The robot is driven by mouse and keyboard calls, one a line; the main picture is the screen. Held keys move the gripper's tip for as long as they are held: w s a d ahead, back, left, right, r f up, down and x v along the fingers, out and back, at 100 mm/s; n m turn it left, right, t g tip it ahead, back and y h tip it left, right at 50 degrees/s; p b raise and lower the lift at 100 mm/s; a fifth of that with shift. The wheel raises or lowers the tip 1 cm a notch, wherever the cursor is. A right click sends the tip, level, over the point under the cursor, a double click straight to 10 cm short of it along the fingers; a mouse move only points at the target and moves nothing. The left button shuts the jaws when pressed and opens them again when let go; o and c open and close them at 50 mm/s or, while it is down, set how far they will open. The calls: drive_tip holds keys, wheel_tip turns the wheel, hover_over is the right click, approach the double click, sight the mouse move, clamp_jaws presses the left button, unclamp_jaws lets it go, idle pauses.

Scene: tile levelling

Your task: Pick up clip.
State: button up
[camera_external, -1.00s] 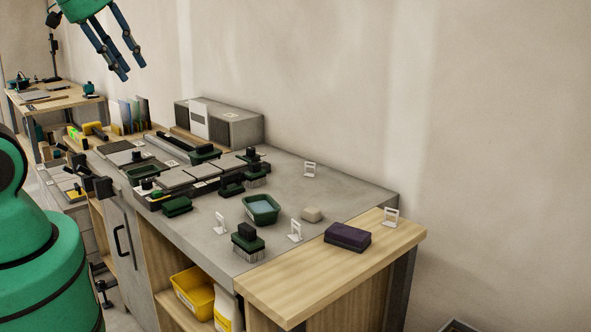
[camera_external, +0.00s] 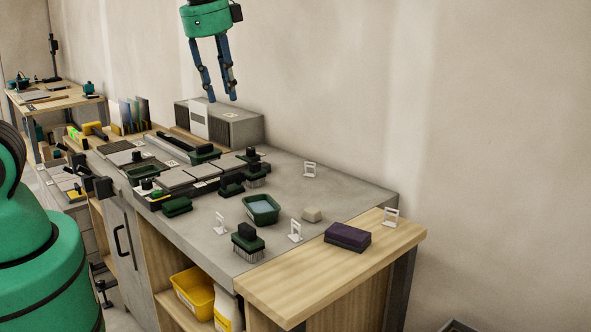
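Several small white clips stand upright on and near the bench: one at the back (camera_external: 310,170), one at the front left (camera_external: 220,223), one at the front middle (camera_external: 296,231) and one on the wooden end at the right (camera_external: 391,217). I cannot tell which one is the task's clip. My gripper (camera_external: 222,99) hangs fingers down above the bench, in front of the grey box at the back in the picture. Its blue fingers are spread apart with nothing between them. It is well above and to the left of the back clip.
The grey box (camera_external: 235,127) stands at the back. The back right surface is fairly clear.

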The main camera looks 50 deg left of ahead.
drive_tip(key=w+d+f+m+g, duration=0.1)
drive_tip(key=w+d+f+m, duration=0.3)
drive_tip(key=d+f, duration=0.3)
drive_tip(key=w+d+f+m+g+y, duration=0.1)
drive_tip(key=w+d+f+m, duration=0.4)
drive_tip(key=f, duration=0.6)
drive_tip(key=shift+w+d+f+m+y, duration=0.3)
drive_tip(key=shift+d+f, duration=0.05)
drive_tip(key=shift+d, duration=0.9)
drive_tip(key=b, duration=0.1)
approach(294, 237)
drive_tip(key=shift+w+a+f, duration=0.25)
drive_tip(key=shift+f, duration=0.3)
drive_tip(key=shift+a+f+b, duration=0.2)
drive_tip(key=shift+f+b, duration=0.2)
drive_tip(key=shift+f, duration=0.9)
drive_tip(key=shift+a+f+b, duration=0.2)
drive_tip(key=shift+f+b, duration=0.2)
drive_tip(key=shift+f, duration=0.9)
